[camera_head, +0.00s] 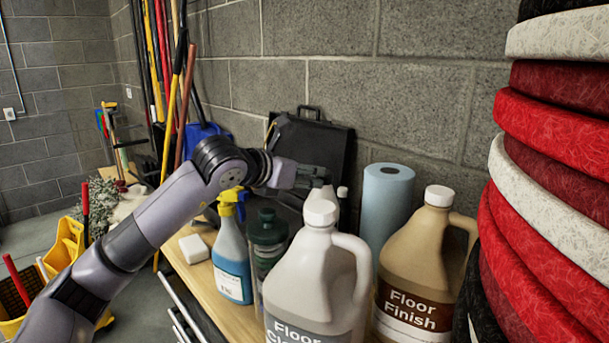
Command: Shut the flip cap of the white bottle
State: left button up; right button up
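A large white jug (310,275) with a round white cap (321,206) stands upright at the front of the wooden surface, its label partly cut off by the frame. Behind its neck, a small pale cap or bottle top (343,192) shows. The rest of that item is hidden, and I cannot tell whether its cap is open. My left arm reaches in from the left, and my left gripper (318,178) is just behind and above the jug's cap, next to the small pale top. Its fingertips are partly hidden, so their opening does not show. My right gripper is not in view.
A blue spray bottle (231,262), a dark green bottle (268,240), a blue roll (387,205) and a tan Floor Finish jug (424,255) crowd the jug. Stacked red and white pads (550,140) fill the right. A black case (310,143) leans on the wall.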

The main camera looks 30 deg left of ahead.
pick_arm(q)
jog(key=shift+f, duration=0.3)
jog(key=shift+b+v, duration=1.85)
jog(key=shift+v, duration=4.6)
jog(key=b+v, duration=0.1)
jog(key=v, duration=0.6)
